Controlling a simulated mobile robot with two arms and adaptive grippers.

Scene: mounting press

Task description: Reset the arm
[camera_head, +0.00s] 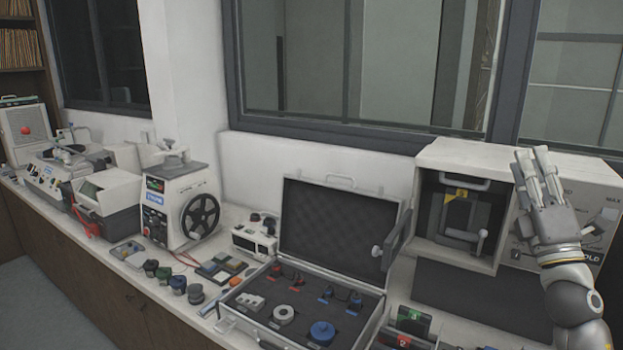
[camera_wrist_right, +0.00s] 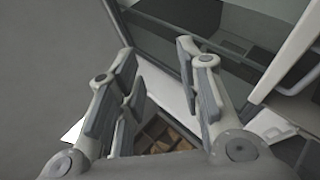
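My right arm comes up from the lower right in the head view. Its gripper (camera_head: 531,156) points upward in front of the right part of the white mounting press (camera_head: 520,262). In the right wrist view the gripper's fingers (camera_wrist_right: 158,50) stand apart with nothing between them. The press has a dark front opening with a yellow label (camera_head: 461,194) and a light handle (camera_head: 479,243) inside. Part of its front panel is hidden behind my gripper. My left gripper is not in view.
An open case (camera_head: 341,222) with small parts stands left of the press. A dark mat (camera_head: 468,292) before the press is clear. Machines, including one with a black handwheel (camera_head: 200,217), line the counter farther left.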

